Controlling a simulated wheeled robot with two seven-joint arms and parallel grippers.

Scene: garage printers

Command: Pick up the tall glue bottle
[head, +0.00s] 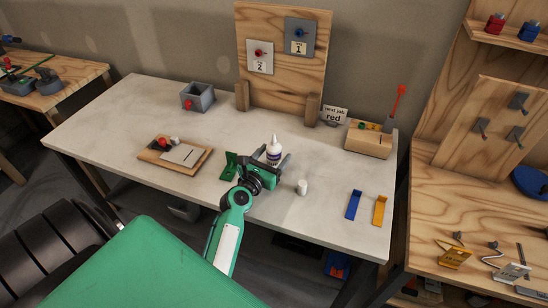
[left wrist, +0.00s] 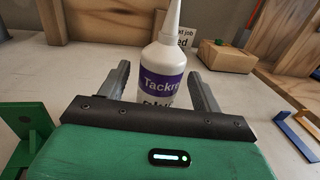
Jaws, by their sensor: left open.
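The tall glue bottle (head: 273,151) is white with a pointed nozzle and a purple label. It stands upright on the pale worktable (head: 105,113). In the left wrist view the bottle (left wrist: 162,70) stands between the two grey fingers of my left gripper, with its lower part hidden by the gripper body. My left gripper (head: 270,161) is open, with space between the bottle and at least the right finger (left wrist: 204,92). I cannot tell whether the left finger (left wrist: 118,85) touches it. My right gripper is not in view.
A green bracket (head: 230,166) stands just left of the gripper. A small white cylinder (head: 302,187) stands to the right. Blue (head: 353,204) and yellow (head: 380,210) brackets lie near the front right. A wooden board (head: 280,85) and wooden box (head: 368,142) stand behind.

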